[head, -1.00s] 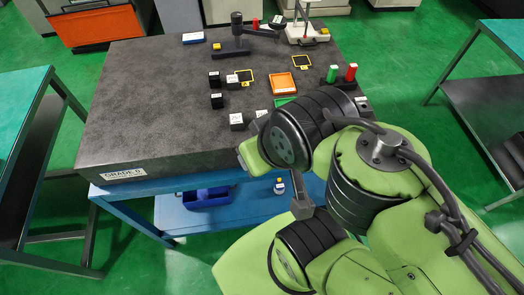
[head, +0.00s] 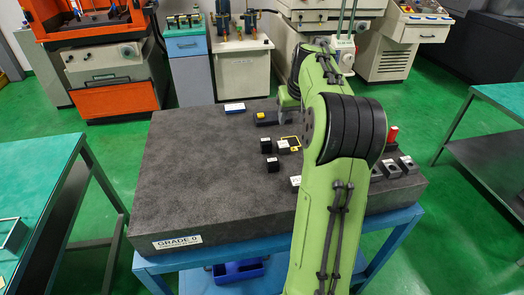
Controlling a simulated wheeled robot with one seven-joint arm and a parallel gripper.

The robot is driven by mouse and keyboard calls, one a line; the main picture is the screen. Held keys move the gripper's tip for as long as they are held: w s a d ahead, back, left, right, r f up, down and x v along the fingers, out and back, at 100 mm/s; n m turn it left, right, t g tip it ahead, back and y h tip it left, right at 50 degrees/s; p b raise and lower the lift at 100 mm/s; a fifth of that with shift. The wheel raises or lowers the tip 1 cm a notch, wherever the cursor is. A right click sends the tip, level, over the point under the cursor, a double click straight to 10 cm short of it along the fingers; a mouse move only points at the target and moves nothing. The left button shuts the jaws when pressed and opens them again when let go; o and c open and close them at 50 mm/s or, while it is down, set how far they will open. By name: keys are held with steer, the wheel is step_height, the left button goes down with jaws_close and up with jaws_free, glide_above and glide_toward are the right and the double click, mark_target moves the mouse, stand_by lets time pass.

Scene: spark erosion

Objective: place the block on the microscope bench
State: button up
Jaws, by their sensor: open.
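Several small blocks stand on the dark granite table (head: 205,175). Two black blocks with pale tops, the rear one (head: 266,145) and the front one (head: 272,165), stand left of my arm. A grey block with a white top (head: 282,147) is beside or on a yellow-outlined square (head: 293,138). Another pale-topped block (head: 295,182) is partly behind my arm. Which block is meant, I cannot tell. A dark base with a yellow piece (head: 266,117) lies near the far edge; the microscope is not clearly visible. My wrist is near there, but my gripper's jaws are hidden behind my arm.
A blue-and-white box (head: 234,108) lies at the far edge. A red cylinder (head: 392,134) and dark blocks (head: 390,168) stand at the right. The table's left half is clear. Green-topped benches flank it, left (head: 40,175) and right (head: 500,97). Machines stand behind.

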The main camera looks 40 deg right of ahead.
steer(key=b, duration=0.2)
glide_above(283, 144)
steer(key=s, duration=0.2)
steer(key=f, duration=0.9)
steer(key=shift+a+f, duration=0.3)
steer(key=shift+a, duration=0.1)
steer(key=b+x, duration=0.1)
steer(key=x, duration=0.3)
steer(key=shift+a+f, duration=0.1)
steer(key=shift+f, duration=0.3)
steer(key=shift+w+f, duration=0.15)
steer(key=shift+f, duration=0.15)
steer(key=shift+r, duration=0.1)
steer(key=shift+c, duration=1.3)
jaws_close()
